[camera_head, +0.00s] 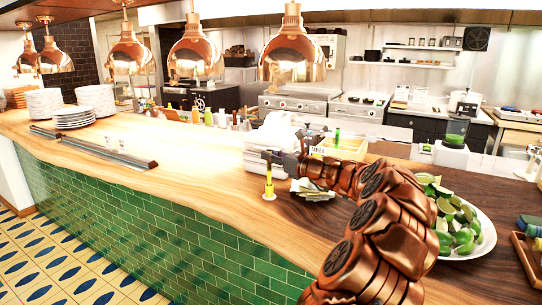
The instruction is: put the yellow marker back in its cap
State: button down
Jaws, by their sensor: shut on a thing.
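My gripper (269,156) is above the wooden counter, at the end of my copper-coloured arm, which comes in from the lower right. It is shut on the yellow marker (269,183), which hangs upright below the fingers. The marker's lower end is close to the counter top near its front edge. It is too small to tell whether that end touches anything. I cannot make out the cap as a separate thing; it may be hidden or too small.
A stack of white napkins or plates (272,136) stands just behind my gripper. A pale wooden box (343,149) is behind the arm. A white platter (486,243) of limes is at the right. Copper lamps (292,52) hang above.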

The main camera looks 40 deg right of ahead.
jog(key=shift+f, duration=1.5)
dwell(0.7)
dwell(1.0)
jog(key=c, duration=1.1)
grip_release()
jog(key=shift+o, duration=0.6)
jog(key=o, duration=0.4)
jog(key=shift+s, duration=0.15)
jog(key=s+p, duration=0.2)
jog(key=s, duration=0.4)
jog(key=shift+s+d, duration=0.35)
